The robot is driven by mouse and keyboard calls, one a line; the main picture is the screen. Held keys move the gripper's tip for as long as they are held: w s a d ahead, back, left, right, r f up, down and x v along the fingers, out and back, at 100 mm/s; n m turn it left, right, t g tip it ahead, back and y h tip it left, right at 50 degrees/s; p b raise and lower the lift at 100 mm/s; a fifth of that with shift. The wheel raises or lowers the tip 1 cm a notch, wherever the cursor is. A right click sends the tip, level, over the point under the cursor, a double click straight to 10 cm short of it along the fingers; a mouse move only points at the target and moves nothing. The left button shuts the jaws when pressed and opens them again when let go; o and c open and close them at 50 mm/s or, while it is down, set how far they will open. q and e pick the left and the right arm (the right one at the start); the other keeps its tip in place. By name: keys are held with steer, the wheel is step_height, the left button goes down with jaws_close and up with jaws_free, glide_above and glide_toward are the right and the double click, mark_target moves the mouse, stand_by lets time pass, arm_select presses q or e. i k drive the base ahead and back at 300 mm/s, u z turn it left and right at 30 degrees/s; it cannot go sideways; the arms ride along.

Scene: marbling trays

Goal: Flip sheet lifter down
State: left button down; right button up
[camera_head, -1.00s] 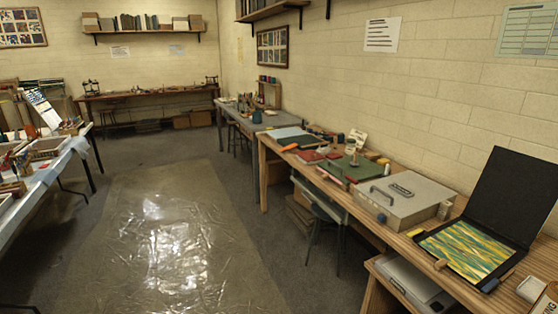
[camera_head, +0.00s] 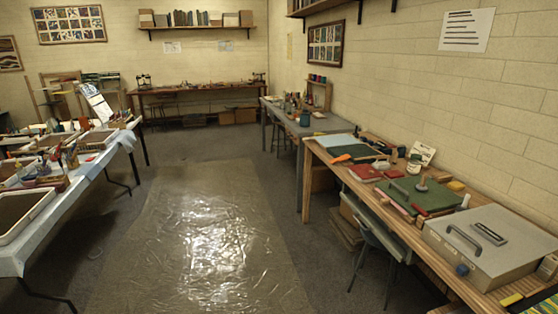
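Neither of my grippers is in view. I cannot identify a sheet lifter for certain. At the bottom right corner, a small part of a yellow and dark item (camera_head: 512,299) shows on the wooden bench; most of it is cut off by the frame edge. The black upright panel with the marbled sheet, seen earlier, is out of view.
A grey box with a handle (camera_head: 480,262) sits on the right bench, beyond it a green board (camera_head: 432,197). A long table with trays (camera_head: 18,215) stands at left. A stool (camera_head: 378,250) is under the right bench. Shiny plastic sheeting (camera_head: 200,245) covers the open floor between.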

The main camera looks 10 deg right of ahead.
mark_target(346, 156)
steer(key=u, duration=0.25)
steer(key=i, duration=1.65)
steer(key=z, duration=0.75)
steer(key=i, duration=0.9)
steer(key=z, duration=1.3)
steer(key=i, duration=0.45)
steer(key=z, duration=0.35)
